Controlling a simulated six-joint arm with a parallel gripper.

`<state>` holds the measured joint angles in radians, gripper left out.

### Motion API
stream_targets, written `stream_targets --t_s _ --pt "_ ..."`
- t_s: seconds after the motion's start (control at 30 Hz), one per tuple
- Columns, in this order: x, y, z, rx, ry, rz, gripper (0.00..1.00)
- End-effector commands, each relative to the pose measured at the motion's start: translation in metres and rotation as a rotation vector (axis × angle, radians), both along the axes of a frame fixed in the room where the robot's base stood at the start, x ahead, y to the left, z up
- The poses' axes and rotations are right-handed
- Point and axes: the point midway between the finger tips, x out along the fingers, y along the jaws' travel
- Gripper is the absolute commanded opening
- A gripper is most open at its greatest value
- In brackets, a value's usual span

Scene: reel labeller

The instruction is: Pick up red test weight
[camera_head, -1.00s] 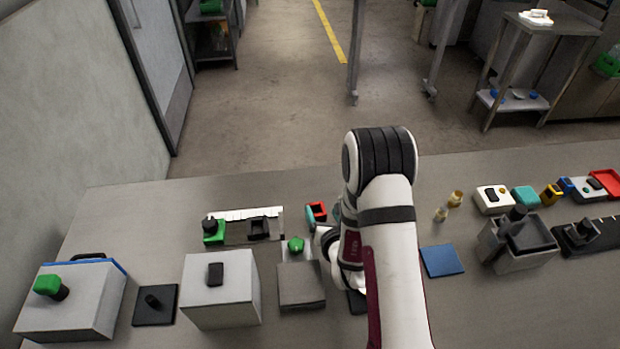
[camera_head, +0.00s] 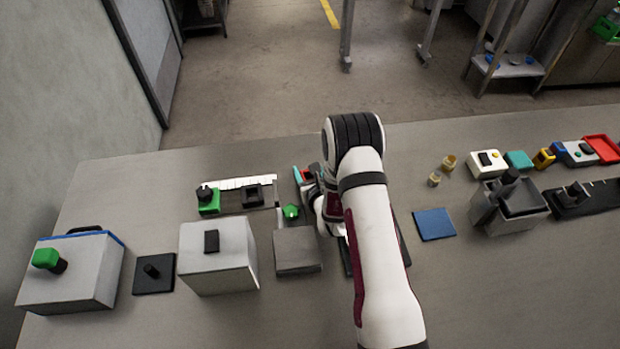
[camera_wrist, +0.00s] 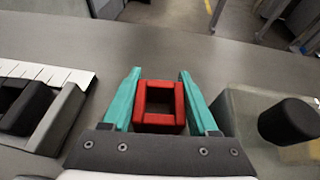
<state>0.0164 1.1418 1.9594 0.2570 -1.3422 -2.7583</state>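The red test weight appears to be the red square block with a hollow, frame-like top (camera_wrist: 160,86), standing on the table in the wrist view. In the head view only a small red part of it (camera_head: 308,172) shows beside my arm. My gripper (camera_wrist: 160,73) has two teal fingers, one on each side of the red block, with narrow gaps between fingers and block. The gripper is open around it. In the head view my arm hides most of the gripper; a bit of teal finger shows left of the red part.
A white ruled strip (camera_wrist: 45,70) and a black part (camera_wrist: 22,108) lie left of the gripper. A block with a black cylinder (camera_wrist: 288,121) stands close on its right. A green knob (camera_head: 291,211) and grey box (camera_head: 297,251) are near my arm. Table beyond the red block is clear.

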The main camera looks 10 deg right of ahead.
Motion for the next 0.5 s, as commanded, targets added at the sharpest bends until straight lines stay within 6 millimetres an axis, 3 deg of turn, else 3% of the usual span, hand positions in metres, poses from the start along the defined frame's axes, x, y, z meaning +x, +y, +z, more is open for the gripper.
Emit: stream_targets --t_s 0.03,0.27,0.5 --pt "-0.0001 0.0001 0.0001 0.000 0.000 0.000 0.39" --pt "-0.0001 0.0000 0.0003 0.000 0.000 0.000 0.00" --pt "0.0002 0.0001 0.0007 0.000 -0.002 0.000 0.00"
